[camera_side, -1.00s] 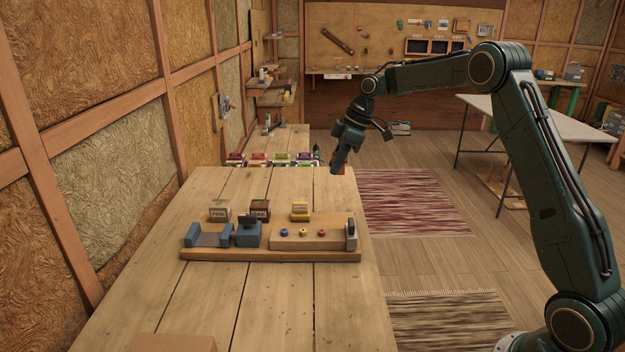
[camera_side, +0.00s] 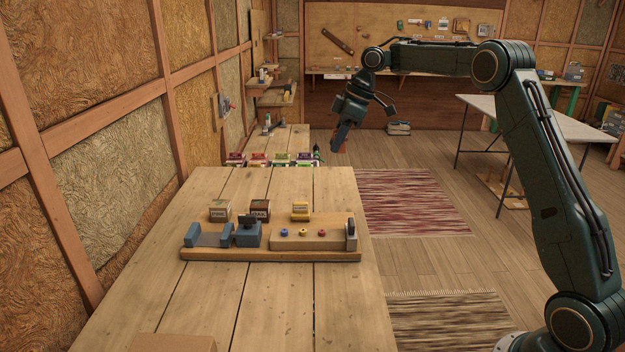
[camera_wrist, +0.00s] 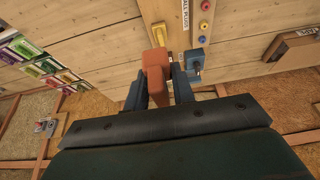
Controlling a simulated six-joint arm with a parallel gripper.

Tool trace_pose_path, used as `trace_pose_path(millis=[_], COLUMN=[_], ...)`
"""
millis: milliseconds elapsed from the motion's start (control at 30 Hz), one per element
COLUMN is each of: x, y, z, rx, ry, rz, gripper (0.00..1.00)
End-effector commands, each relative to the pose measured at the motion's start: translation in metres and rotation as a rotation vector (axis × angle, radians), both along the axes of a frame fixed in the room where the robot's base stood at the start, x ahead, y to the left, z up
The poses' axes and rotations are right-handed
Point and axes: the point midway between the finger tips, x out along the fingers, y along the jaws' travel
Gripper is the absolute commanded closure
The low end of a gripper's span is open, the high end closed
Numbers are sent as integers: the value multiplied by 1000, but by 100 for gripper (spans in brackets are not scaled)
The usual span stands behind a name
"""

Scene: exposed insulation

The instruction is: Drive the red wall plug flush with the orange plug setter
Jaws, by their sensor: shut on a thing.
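My gripper (camera_side: 339,139) is raised above the far right end of the workbench in the side view. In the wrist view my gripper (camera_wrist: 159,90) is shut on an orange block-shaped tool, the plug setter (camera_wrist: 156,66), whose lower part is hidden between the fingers. The red wall plug (camera_side: 322,233) sits at the right of a row with a yellow and a blue plug on a wooden block (camera_side: 290,241). The red plug also shows at the top of the wrist view (camera_wrist: 206,5). The setter is well apart from the plugs.
A blue vise (camera_side: 247,233) stands left of the plug block on the wooden base (camera_side: 270,254). Several coloured boxes (camera_side: 280,159) line the bench's far edge.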

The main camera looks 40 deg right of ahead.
Motion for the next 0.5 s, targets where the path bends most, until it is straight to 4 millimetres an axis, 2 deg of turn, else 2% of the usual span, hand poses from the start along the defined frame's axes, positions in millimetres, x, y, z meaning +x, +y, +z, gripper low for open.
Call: trace_pose_path(millis=[67,100,167,500], x=[0,0,0,-2], y=[0,0,0,9], z=[0,0,0,-7], rx=[0,0,0,-3], ry=[0,0,0,4], rz=[0,0,0,56], gripper=[97,83,93,93])
